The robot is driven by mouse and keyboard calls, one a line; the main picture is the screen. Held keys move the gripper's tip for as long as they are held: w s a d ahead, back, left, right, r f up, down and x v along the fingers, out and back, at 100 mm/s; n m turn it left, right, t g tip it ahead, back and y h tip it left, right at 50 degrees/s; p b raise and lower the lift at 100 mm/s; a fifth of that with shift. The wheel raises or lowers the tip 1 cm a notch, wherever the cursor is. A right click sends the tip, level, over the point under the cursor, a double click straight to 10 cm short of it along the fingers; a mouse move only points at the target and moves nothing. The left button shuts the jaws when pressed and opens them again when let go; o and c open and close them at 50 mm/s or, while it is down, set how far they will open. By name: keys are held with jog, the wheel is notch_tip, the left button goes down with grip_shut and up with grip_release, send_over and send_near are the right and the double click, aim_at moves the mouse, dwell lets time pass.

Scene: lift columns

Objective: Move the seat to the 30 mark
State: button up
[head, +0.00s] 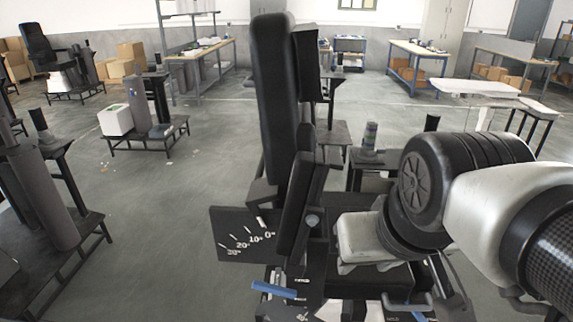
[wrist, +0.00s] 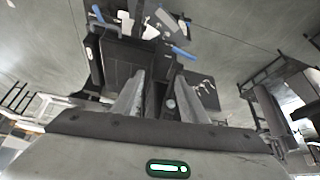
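The seat has a tall black backrest (head: 275,110) that stands nearly upright in the head view. A dark scale plate (head: 225,240) at its lower left carries white marks for 0, 10, 20 and 30 degrees. The seat's black side bar is just right of the 0 mark, and the 30 mark is farthest left. The plate also shows in the wrist view (wrist: 203,90). A blue lever (head: 273,290) sits below the plate. My gripper (wrist: 158,76) shows two grey fingers apart, with no object clearly between them. In the head view my arm hides the fingertips.
Another blue handle (wrist: 97,14) shows in the wrist view. A stand with a striped cylinder (head: 370,138) is behind the seat. Other column stands, one with a white box (head: 115,120), are at left. Workbenches (head: 420,50) line the back.

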jog(key=shift+c, duration=0.6)
jog(key=d+f+n+g+h+b, duration=0.2)
jog(key=d+f+n+g+b, duration=0.1)
jog(key=f, duration=0.6)
jog(key=d+f+n+g+h+b, duration=0.2)
jog(key=f+n+g+b, duration=0.15)
jog(key=f, duration=0.55)
jog(key=n+t+h+b, duration=1.2)
jog(key=n+t+b, duration=0.15)
jog(key=n, duration=2.15)
send_near(410, 306)
jog(key=shift+g, duration=0.4)
jog(key=x, duration=0.3)
jog(key=b+x, duration=0.1)
jog(key=x, duration=0.2)
jog(key=b+x, duration=0.1)
jog(key=x, duration=0.2)
jog(key=shift+w+d+f, duration=0.2)
jog(key=shift+w+d, duration=0.05)
jog(key=shift+w, duration=0.15)
